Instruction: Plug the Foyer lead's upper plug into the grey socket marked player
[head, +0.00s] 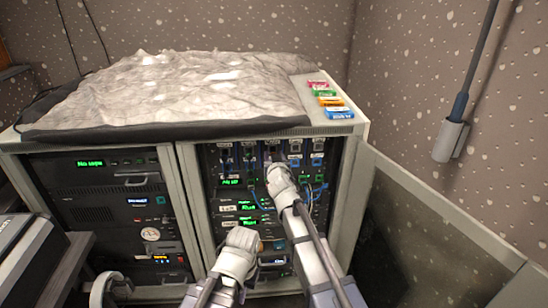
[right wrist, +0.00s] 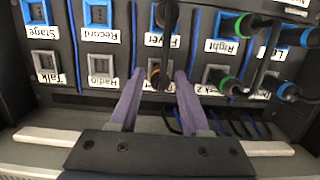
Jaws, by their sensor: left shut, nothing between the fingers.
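In the right wrist view the patch panel has an upper row of blue sockets and a lower row of grey ones. A black plug with an orange band (right wrist: 155,74) is at the lower-row position between Radio and Deck 2; its label is partly hidden. Another orange-banded black plug (right wrist: 165,15) is above it, by the Foyer label (right wrist: 161,41). My right gripper (right wrist: 159,76) is open, its purple fingers either side of the lower plug with gaps showing. In the head view my right gripper (head: 272,168) is at the panel. My left gripper (head: 240,238) is shut and empty, lower down.
Green-banded plugs (right wrist: 228,85) and black leads crowd the panel's right side. The grey Radio socket (right wrist: 100,64) looks empty. A crumpled grey cover (head: 180,85) and several coloured blocks (head: 330,102) lie on the cabinet. Another rack unit (head: 110,200) stands left.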

